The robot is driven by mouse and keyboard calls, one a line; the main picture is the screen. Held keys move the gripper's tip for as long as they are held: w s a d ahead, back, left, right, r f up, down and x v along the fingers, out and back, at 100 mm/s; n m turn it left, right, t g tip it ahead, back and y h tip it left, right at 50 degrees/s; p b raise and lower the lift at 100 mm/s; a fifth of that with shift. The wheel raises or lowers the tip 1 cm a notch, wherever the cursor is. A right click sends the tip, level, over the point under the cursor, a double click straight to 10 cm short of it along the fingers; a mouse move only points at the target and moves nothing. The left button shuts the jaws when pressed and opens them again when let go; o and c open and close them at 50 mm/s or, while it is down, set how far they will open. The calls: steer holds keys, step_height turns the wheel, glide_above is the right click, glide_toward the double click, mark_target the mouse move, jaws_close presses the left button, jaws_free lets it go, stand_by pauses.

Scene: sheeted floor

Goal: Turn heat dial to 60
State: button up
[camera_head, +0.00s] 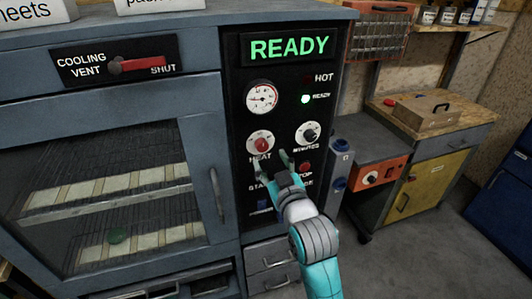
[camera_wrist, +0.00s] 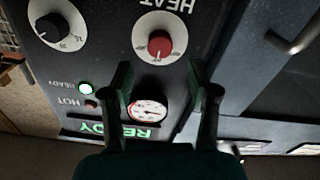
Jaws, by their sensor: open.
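The heat dial (camera_head: 261,144) is a red knob on a round white scale on the oven's black control panel, with the word HEAT beneath it. It also shows in the wrist view (camera_wrist: 159,43), upside down, ahead of my fingertips. The number it points to is too small to read. My gripper (camera_head: 272,163) is open and empty, just below and right of the dial in the head view. In the wrist view my two fingers (camera_wrist: 161,72) are spread apart, with the dial beyond and between them. I see no contact with the knob.
The black minutes dial (camera_head: 307,134) is right of the heat dial. A red stop button (camera_head: 305,167) is close to my gripper. A round gauge (camera_head: 261,97) and a green READY display (camera_head: 289,47) are above. The oven door handle (camera_head: 217,193) stands out to the left.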

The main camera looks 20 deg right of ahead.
steer(key=s, duration=0.6)
stand_by(0.3)
steer(key=s+f+m+g, duration=0.1)
steer(key=s+f+g, duration=0.1)
steer(key=s+f, duration=1.55)
steer(key=s+f+m+g, duration=0.1)
steer(key=s+f, duration=0.1)
steer(key=s, duration=2.2)
steer(key=shift+f+m, duration=0.25)
steer(key=shift+m, duration=0.05)
